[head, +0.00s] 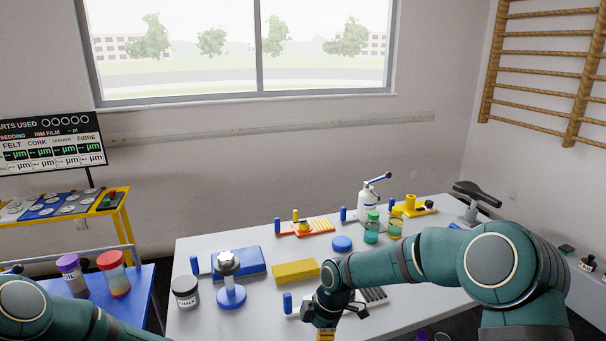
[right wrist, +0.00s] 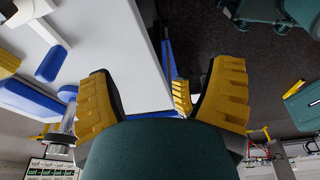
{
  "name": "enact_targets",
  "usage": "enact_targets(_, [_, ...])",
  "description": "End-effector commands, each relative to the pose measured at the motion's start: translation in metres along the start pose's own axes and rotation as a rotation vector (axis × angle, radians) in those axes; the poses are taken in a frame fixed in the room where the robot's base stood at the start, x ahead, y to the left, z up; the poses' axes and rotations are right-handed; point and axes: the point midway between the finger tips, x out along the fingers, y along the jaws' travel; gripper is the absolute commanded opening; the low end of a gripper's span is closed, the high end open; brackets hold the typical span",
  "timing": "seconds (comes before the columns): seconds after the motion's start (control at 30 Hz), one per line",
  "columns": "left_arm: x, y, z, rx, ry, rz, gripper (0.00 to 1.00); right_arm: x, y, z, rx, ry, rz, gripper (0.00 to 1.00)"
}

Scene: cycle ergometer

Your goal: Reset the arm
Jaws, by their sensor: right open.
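My right arm (head: 435,255) reaches in from the right over the white table (head: 215,326). My right gripper (head: 326,335) hangs down at the table's front edge, partly cut off by the frame. In the right wrist view, my right gripper (right wrist: 165,95) has its yellow fingers spread apart with nothing between them, beside the table edge and the dark floor. My left arm (head: 35,315) shows at the lower left; its gripper is out of view. Which arm the task means cannot be told from the frames.
The table holds a chalk jar (head: 185,292), a blue stand with a metal knob (head: 231,290), a blue box (head: 238,262), a yellow block (head: 296,271), a white pump bottle (head: 368,203) and a black saddle (head: 477,192). A blue table (head: 130,305) with cups stands left.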

Motion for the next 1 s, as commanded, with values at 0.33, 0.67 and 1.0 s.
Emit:
enact_targets(0.33, [0.062, -0.112, -0.026, 0.731, 0.267, -0.242, 0.51, 0.154, -0.143, 0.044, 1.184, 0.178, 0.008, 0.81])
enact_targets(0.67, [0.068, -0.149, -0.029, 1.137, 0.339, -0.318, 0.51, 0.185, -0.227, 0.074, 1.861, 0.202, 0.069, 0.81])
enact_targets(1.0, [0.067, -0.15, -0.028, 1.156, 0.343, -0.32, 0.51, 0.185, -0.23, 0.075, 1.897, 0.205, 0.076, 0.81])
